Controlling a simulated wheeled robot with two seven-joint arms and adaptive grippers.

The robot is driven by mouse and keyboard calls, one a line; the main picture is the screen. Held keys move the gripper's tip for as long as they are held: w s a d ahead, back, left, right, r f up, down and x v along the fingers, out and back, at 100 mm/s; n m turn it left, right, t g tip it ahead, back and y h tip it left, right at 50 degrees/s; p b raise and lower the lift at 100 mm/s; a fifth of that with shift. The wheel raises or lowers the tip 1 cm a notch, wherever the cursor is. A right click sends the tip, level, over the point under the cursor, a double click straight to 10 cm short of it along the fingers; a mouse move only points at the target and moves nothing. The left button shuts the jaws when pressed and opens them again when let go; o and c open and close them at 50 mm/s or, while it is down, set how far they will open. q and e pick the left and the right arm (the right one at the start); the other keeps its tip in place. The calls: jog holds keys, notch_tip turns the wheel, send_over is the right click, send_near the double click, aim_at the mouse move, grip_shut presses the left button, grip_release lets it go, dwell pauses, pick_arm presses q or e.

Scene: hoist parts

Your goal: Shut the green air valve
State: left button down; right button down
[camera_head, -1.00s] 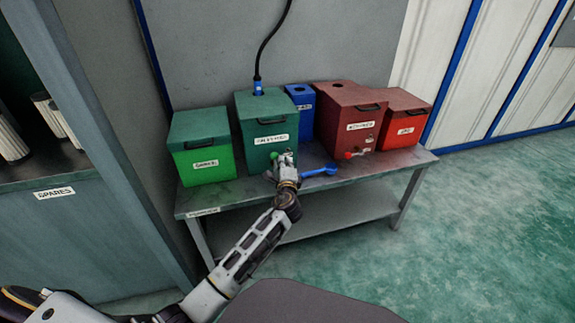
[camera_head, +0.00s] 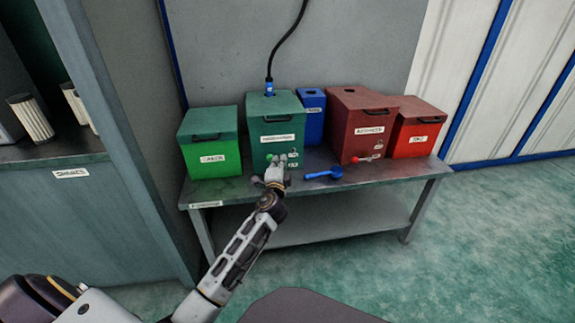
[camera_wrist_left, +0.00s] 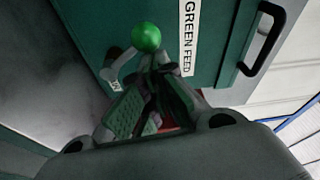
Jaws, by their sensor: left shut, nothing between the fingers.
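The green air valve has a green ball knob (camera_wrist_left: 146,37) on a short grey lever (camera_wrist_left: 122,64). It sits on the front of the dark green box labelled GREEN FEED (camera_head: 262,128); the label also shows in the left wrist view (camera_wrist_left: 189,32). In the head view the knob (camera_head: 269,158) is small and partly behind my gripper. My left gripper (camera_head: 276,170) is shut and empty, low in front of this box. In the left wrist view its fingertips (camera_wrist_left: 158,58) are close beside the knob; I cannot tell whether they touch. My right gripper is not in view.
A bright green box (camera_head: 207,160) stands left on the grey bench (camera_head: 370,178). A blue box (camera_head: 313,118), a dark red box (camera_head: 352,125) with a red-knobbed valve, and a red box (camera_head: 420,140) stand right. A blue handled item (camera_head: 325,173) is near. A black hose (camera_head: 288,40) hangs above.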

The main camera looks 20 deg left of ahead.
pick_arm(q)
jog(key=a, duration=0.1)
jog(key=s+a+f, duration=0.1)
jog(key=s+a, duration=0.1)
jog(key=shift+f, duration=0.35)
jog(key=shift+s+a+f, duration=0.3)
jog(key=shift+a+f, duration=0.15)
jog(key=shift+f, duration=0.2)
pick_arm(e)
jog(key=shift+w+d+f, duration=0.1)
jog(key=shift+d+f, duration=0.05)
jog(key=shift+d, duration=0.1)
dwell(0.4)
